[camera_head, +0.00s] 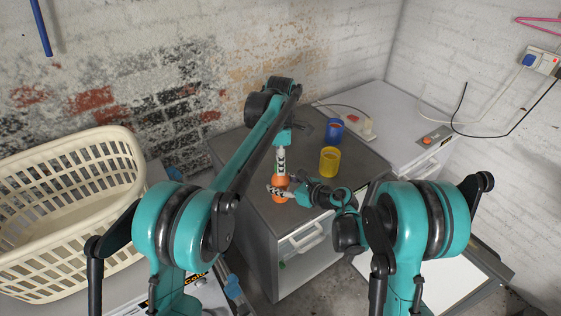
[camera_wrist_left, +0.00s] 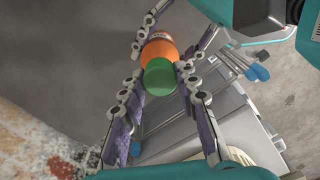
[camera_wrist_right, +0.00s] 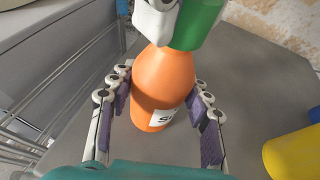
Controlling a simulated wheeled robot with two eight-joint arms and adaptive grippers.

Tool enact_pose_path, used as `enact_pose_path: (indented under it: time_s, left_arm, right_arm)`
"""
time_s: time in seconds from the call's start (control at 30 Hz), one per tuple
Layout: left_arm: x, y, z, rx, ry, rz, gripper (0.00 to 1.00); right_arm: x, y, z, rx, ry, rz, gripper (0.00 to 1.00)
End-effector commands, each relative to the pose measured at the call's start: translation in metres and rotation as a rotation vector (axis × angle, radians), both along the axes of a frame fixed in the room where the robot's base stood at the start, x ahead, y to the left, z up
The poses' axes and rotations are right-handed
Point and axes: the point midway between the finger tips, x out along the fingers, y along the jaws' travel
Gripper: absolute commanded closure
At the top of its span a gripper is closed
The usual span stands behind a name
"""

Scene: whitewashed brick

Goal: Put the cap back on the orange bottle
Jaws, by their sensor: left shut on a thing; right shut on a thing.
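The orange bottle (camera_head: 279,197) stands on the grey cabinet top (camera_head: 240,150), with a white label in the right wrist view (camera_wrist_right: 160,118). My right gripper (camera_wrist_right: 160,95) is shut around its body from the sides. The green cap (camera_wrist_left: 160,78) is held between the fingers of my left gripper (camera_wrist_left: 160,75), which reaches down from above in the head view (camera_head: 281,168). The cap (camera_wrist_right: 196,24) is over the bottle's top in the right wrist view. The neck is hidden behind the cap and a left fingertip, so I cannot tell whether they touch.
A yellow cup (camera_head: 329,162) and a blue cup (camera_head: 334,131) stand right of the bottle. A power strip (camera_head: 360,126) with cables lies behind them. A cream laundry basket (camera_head: 70,210) is at the left. The cabinet top left of the bottle is clear.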

Motion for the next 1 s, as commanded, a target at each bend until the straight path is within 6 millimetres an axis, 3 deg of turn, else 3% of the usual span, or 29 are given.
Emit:
enact_pose_path:
  time_s: [0.3,0.37,0.7,0.9,0.93,1.0]
  left_arm:
    - [0.0,0.0,-0.0032,0.0,0.0,-0.06,0.81]
    - [0.0001,0.0,-0.0032,0.0,0.0,-0.145,0.81]
    - [0.0001,0.0001,-0.0036,0.0,-0.001,-0.904,0.81]
    - [0.0001,0.0001,-0.0036,0.0,-0.001,-0.964,0.81]
    - [0.0001,0.0001,-0.0036,0.0,-0.001,-0.964,0.62]
    - [0.0001,0.0001,-0.0036,0.0,-0.001,-0.963,0.49]
  right_arm:
    - [-0.0004,0.0,-0.0006,-0.001,0.0,0.001,1.0]
    - [-0.0004,0.0,-0.0006,-0.001,0.0,0.001,1.0]
    - [-0.0004,0.0,-0.0006,-0.001,0.0,0.001,1.0]
    - [-0.0005,0.0001,-0.0006,-0.002,0.001,0.001,1.0]
    - [-0.0005,0.0001,-0.0006,-0.002,0.001,0.001,1.0]
    - [-0.0005,0.0001,-0.0006,-0.002,0.001,0.001,1.0]
